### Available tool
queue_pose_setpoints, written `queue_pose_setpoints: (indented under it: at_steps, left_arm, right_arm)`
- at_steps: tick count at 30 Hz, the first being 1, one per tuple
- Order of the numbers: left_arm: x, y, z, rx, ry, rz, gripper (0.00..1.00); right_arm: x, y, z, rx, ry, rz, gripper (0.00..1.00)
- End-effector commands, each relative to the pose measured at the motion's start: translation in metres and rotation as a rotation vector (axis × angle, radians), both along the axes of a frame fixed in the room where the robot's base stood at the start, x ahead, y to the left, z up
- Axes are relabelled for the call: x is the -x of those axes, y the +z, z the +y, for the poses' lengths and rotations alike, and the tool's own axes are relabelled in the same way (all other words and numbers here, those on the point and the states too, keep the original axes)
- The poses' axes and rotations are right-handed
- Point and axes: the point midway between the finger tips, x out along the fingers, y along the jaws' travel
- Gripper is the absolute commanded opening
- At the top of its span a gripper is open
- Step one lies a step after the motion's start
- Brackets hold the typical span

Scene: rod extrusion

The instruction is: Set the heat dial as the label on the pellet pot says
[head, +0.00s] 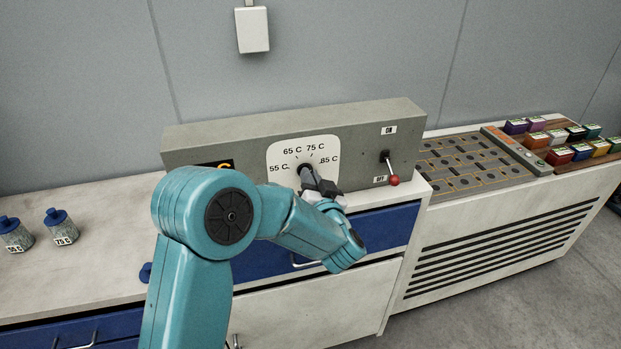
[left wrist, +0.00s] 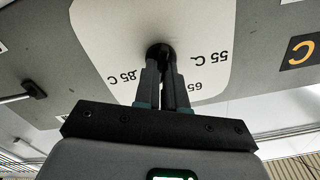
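The heat dial's white plate (head: 277,153) on the grey machine front carries marks for 55 C, 65 C, 75 C and 85 C. My left gripper (head: 308,178) is at the dark dial knob. In the left wrist view the plate (left wrist: 110,40) looks upside down, and the two fingers (left wrist: 163,75) close in on the knob (left wrist: 160,50) from both sides. The gripper hides which mark the knob points at. Two pots with blue lids (head: 15,236) (head: 62,228) stand on the counter at the left; their labels are too small to read surely. My right gripper is not in view.
A red-tipped lever (head: 394,180) right of the dial points down toward OFF. A blue lid (head: 145,273) shows partly behind my left arm. Blue drawers (head: 385,228) lie below the counter. A slotted bench (head: 465,165) with several coloured boxes stands at the right.

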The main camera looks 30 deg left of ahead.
Motion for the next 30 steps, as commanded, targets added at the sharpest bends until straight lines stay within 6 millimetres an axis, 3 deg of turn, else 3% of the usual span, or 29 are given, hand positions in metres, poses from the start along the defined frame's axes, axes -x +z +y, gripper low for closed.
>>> queue_pose_setpoints:
  at_steps: [14,30]
  left_arm:
    - [0.001,-0.003,0.0,0.046,0.002,-0.055,0.0]
    - [0.003,-0.005,0.002,0.332,0.002,-0.392,0.0]
  right_arm:
    - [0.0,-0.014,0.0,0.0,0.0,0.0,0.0]
    - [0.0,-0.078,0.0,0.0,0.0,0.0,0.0]
